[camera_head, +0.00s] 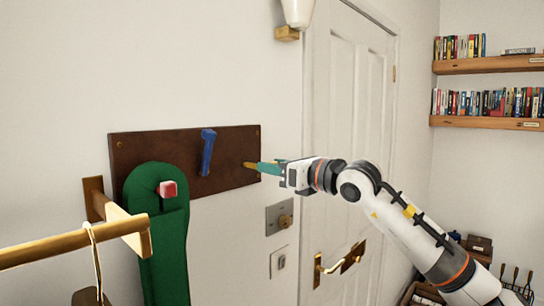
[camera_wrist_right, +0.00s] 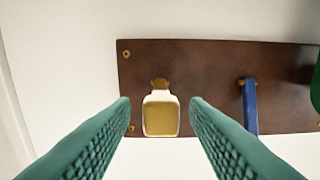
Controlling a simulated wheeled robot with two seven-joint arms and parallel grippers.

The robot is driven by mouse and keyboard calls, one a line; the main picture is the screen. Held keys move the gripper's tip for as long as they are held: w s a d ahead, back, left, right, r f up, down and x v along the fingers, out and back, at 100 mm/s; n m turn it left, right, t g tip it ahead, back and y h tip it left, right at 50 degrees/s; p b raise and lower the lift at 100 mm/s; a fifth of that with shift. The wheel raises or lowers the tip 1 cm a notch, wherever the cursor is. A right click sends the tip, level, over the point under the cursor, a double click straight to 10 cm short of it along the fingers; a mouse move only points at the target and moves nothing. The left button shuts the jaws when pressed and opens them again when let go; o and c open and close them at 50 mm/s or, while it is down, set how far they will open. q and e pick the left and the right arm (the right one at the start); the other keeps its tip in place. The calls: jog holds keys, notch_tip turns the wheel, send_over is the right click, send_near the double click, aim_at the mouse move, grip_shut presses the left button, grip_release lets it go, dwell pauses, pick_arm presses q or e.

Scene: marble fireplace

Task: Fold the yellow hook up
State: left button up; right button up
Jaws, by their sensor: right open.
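The yellow hook (camera_head: 250,165) sits near the right end of a dark wooden board (camera_head: 233,145) on the wall. In the head view it sticks out from the board towards my right gripper (camera_head: 264,168). In the right wrist view the yellow hook (camera_wrist_right: 160,116) shows its squarish end between the two green fingers of my open right gripper (camera_wrist_right: 160,103). There is a gap on both sides, and nothing is held. The fingertips are close to the hook and partly cover it in the head view. My left gripper is out of view.
A blue hook (camera_head: 207,152) lies upright along the board, left of the yellow one. A red hook (camera_head: 167,189) carries a green scarf-like cloth (camera_head: 165,250). A switch plate (camera_head: 279,217) and white door (camera_head: 345,130) are at right.

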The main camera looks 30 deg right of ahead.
jog(key=shift+w+a, duration=0.2)
jog(key=shift+w, duration=0.4)
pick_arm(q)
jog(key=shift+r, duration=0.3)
pick_arm(e)
grip_shut()
